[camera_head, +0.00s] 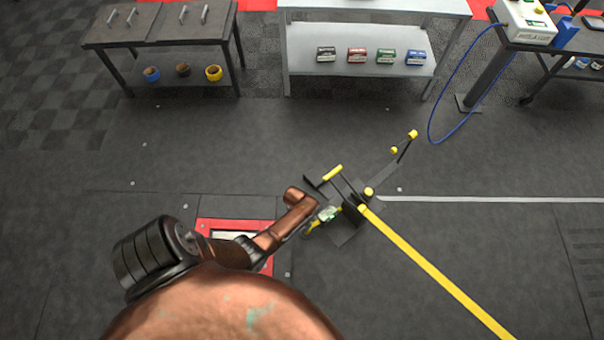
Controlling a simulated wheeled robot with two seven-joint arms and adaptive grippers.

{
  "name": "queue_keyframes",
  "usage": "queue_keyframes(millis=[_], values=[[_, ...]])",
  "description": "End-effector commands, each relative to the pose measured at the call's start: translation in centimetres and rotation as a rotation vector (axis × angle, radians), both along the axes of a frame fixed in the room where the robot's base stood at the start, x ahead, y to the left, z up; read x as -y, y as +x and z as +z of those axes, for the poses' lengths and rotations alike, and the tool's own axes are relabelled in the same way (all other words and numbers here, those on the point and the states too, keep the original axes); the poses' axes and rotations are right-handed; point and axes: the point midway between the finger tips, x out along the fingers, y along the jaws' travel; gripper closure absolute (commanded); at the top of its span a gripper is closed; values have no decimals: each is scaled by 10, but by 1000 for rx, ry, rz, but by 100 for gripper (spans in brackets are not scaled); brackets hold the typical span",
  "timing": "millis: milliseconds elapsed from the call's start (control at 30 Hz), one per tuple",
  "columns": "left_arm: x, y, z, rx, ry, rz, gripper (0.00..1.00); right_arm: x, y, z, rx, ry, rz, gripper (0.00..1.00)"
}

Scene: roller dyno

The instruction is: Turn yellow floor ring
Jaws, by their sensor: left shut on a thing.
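My left arm (275,232) comes up from the bottom of the picture, and its copper wrist covers part of the work spot. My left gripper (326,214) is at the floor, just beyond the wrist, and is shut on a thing. A small curved yellow piece, seemingly the yellow floor ring (314,223), shows at the gripper. Most of the ring and the fingertips are hidden or too small to make out, and how far the ring is turned cannot be told. My right gripper is not in view.
Dark parts with a yellow bar (332,173) stand close beside the gripper. A yellow strip (440,275) runs to the lower right. A red-edged floor panel (206,225) lies under my arm. A dark bench (160,40), a grey bench (375,12) and a blue cable (458,82) lie beyond.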

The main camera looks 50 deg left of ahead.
Motion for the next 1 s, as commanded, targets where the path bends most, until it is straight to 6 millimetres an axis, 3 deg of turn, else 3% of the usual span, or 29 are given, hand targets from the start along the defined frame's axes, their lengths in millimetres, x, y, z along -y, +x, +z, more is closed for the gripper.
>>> queue_keyframes(millis=[467, 567, 1000], values=[[-1, 2, 1, 0, 2, -258, 100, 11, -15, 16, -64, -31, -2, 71], [-1, 1, 0, -1, 1, -276, 100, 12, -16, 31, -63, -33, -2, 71], [0, 1, 0, -1, -1, -293, 100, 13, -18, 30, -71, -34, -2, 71]])
